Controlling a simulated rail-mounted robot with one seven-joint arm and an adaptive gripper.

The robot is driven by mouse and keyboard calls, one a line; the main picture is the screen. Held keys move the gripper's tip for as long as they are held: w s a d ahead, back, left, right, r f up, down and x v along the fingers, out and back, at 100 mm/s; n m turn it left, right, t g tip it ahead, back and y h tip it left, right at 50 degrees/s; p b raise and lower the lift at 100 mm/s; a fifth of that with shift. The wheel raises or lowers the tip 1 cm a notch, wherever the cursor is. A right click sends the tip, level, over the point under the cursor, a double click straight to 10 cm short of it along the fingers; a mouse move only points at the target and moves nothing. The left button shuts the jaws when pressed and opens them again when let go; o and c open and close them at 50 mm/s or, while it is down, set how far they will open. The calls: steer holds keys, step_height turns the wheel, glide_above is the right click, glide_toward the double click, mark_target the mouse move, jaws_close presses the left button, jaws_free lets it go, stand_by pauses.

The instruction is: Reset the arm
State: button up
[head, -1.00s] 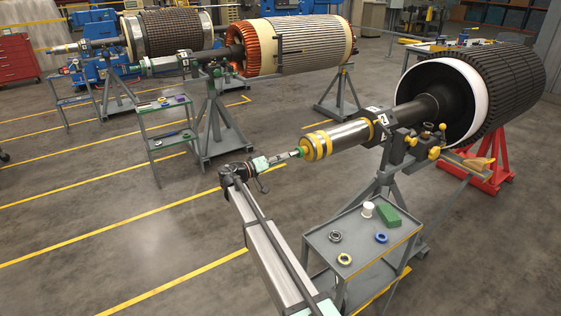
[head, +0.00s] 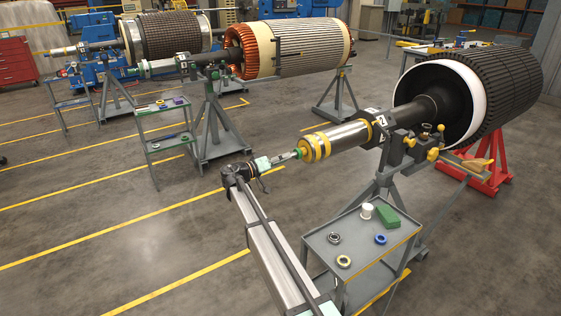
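My arm (head: 268,240) reaches up from the bottom of the head view and bends at a dark joint near the middle. My gripper (head: 292,155) is at its far end, at the yellow-banded end of the nearest rotor's shaft (head: 345,137).
The nearest rotor (head: 490,90) rests on a grey stand and a red stand (head: 478,165). A grey cart (head: 352,262) with a white cup, green block and several rings stands right of my arm. Two more rotors stand behind.

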steer(key=shift+b+x, duration=0.75)
steer(key=shift+x, duration=1.3)
steer(key=b+v, duration=0.3)
steer(key=v, duration=0.4)
